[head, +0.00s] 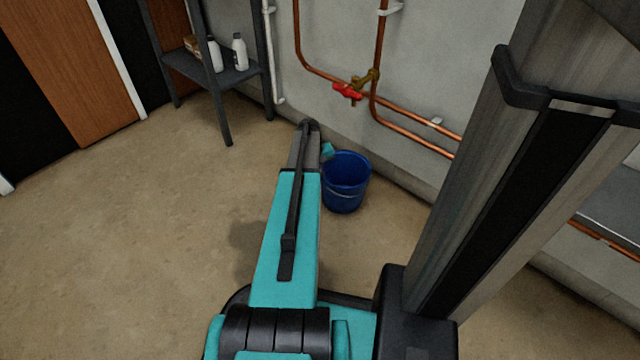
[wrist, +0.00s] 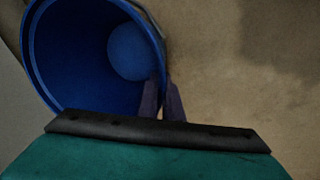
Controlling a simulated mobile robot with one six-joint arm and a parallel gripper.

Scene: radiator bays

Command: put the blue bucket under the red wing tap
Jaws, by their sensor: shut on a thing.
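The blue bucket (head: 346,188) is upright near the wall, below the red wing tap (head: 348,91) in the head view. I cannot tell whether its base touches the floor or whether it is straight under the tap. The tap sits on a brass fitting on the copper pipes. The bucket's open mouth also shows in the wrist view (wrist: 75,55). My gripper (wrist: 163,88) is shut on the bucket's rim, with one finger inside and one outside. In the head view my arm mostly hides the gripper.
A dark shelf unit (head: 235,78) with white bottles (head: 240,52) stands against the wall to the left. Copper pipes (head: 410,130) run along the wall to the right of the tap. The floor (head: 130,230) on the left is clear.

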